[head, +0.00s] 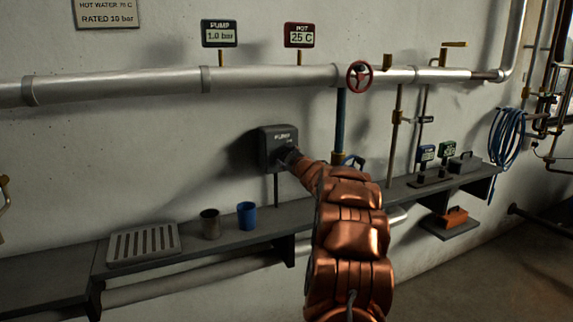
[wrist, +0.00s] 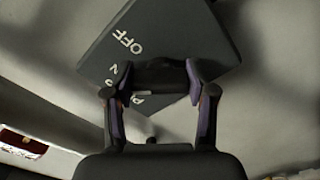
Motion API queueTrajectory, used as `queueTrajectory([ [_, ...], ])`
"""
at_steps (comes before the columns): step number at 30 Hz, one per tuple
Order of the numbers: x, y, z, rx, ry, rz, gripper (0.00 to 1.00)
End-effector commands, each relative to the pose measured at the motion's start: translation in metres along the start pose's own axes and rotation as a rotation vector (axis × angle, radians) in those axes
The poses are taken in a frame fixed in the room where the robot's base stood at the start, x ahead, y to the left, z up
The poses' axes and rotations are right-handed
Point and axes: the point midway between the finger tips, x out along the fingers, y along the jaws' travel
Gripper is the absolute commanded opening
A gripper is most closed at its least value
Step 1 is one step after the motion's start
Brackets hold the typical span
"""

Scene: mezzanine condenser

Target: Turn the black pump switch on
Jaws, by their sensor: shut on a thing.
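The dark grey pump switch box (head: 278,138), labelled PUMP, is mounted on the wall above the shelf. It fills the upper part of the wrist view (wrist: 190,32) at a tilt, with the words OFF and ON on its face. My gripper (head: 290,156) is at the front of this box, at the end of my copper arm. In the wrist view my gripper (wrist: 160,82) has one finger on each side of the black switch knob (wrist: 160,74) and is shut on it. The knob's exact pointing is hard to tell.
A PUMP display (head: 220,34) reads 1.0 bar and a POT display (head: 299,35) reads 25 C. A pipe with a red valve wheel (head: 360,77) runs above. The shelf below holds a grate (head: 143,244), a grey cup (head: 210,223) and a blue cup (head: 246,215).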

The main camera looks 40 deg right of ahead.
Motion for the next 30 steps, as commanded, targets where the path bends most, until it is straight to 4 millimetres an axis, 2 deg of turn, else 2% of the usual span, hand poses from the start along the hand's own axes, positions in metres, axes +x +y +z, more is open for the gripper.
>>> queueTrajectory([
  [12, 0.0002, -0.0001, -0.0007, -0.167, 0.002, 0.001, 0.21],
  [27, 0.0001, 0.0005, -0.0012, -0.184, 0.003, 0.0, 0.21],
  [28, 0.0001, 0.0005, -0.0013, -0.184, 0.003, 0.0, 0.58],
  [30, 0.0002, 0.0004, -0.0011, -0.183, 0.002, 0.0, 0.65],
])
